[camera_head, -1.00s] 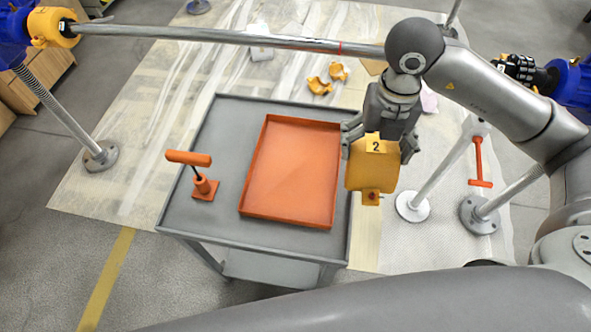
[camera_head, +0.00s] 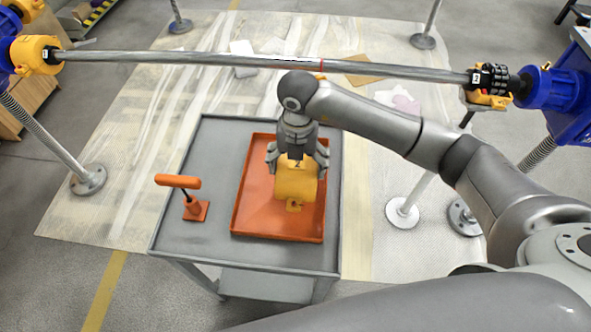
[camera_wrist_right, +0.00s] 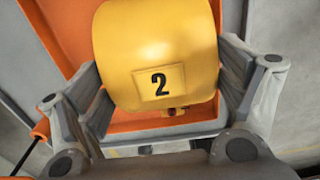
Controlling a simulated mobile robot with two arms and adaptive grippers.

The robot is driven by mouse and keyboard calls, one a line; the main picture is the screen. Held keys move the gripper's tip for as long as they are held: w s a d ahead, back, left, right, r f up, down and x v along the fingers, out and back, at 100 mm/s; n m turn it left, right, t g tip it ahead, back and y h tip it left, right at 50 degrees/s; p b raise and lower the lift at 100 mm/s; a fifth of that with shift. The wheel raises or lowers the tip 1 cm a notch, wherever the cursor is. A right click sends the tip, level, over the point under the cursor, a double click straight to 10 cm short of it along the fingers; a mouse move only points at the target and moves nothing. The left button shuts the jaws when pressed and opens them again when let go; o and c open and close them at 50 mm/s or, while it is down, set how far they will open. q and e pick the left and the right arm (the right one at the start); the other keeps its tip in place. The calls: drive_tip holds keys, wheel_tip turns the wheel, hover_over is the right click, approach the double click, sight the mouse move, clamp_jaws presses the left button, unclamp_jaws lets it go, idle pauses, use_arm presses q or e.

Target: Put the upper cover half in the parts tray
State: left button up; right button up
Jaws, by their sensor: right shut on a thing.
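The upper cover half (camera_head: 295,182) is a yellow curved piece with a label marked 2. It also fills the middle of the right wrist view (camera_wrist_right: 155,50). My right gripper (camera_head: 297,160) is shut on it, with one finger on each side. The cover half is over the orange parts tray (camera_head: 255,215), within its outline in the head view. I cannot tell whether it touches the tray floor. The tray lies on a grey cart (camera_head: 215,150), and its orange floor and rim show in the right wrist view (camera_wrist_right: 75,30). My left gripper is not in view.
An orange tool with a T handle (camera_head: 195,208) stands on the cart left of the tray. A long metal bar (camera_head: 200,58) spans behind the cart between blue-and-yellow end units. A white round foot (camera_head: 403,212) stands on the floor to the right.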

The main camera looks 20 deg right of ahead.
sight(296, 173)
drive_tip(key=shift+w+a+f, duration=0.1)
drive_tip(key=shift+a+f, duration=0.1)
drive_tip(key=shift+f, duration=0.05)
drive_tip(key=shift+w+f, duration=0.1)
drive_tip(key=shift+f, duration=1.45)
drive_tip(key=shift+f, duration=0.15)
drive_tip(key=o, duration=1)
drive_tip(key=shift+o, duration=0.2)
